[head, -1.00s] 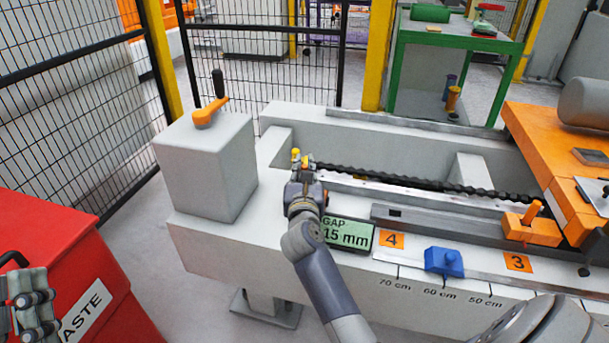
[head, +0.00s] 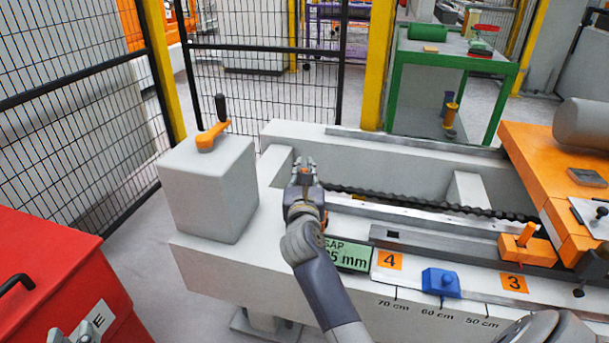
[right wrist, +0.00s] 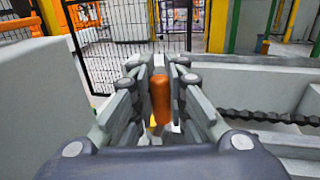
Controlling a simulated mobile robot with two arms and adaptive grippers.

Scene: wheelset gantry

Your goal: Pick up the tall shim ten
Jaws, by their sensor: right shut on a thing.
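My right gripper (head: 305,172) is over the left end of the grey gantry bed, beyond the green gap display. In the right wrist view its fingers (right wrist: 162,92) are shut on an upright orange-brown piece (right wrist: 160,98) with a rounded top. No label on this piece can be read, so I cannot confirm that it is the tall shim ten. A small yellow bit (right wrist: 176,128) shows low beside it, mostly hidden by the fingers. My left gripper (head: 78,335) is cut off at the bottom left edge, and its jaws cannot be made out.
A grey block with an orange-and-black lever (head: 207,190) stands left of the gripper. The green display (head: 347,255) is partly covered by my arm. A blue slider (head: 440,282) and an orange clamp (head: 520,243) sit to the right. A red waste bin (head: 50,270) is at left.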

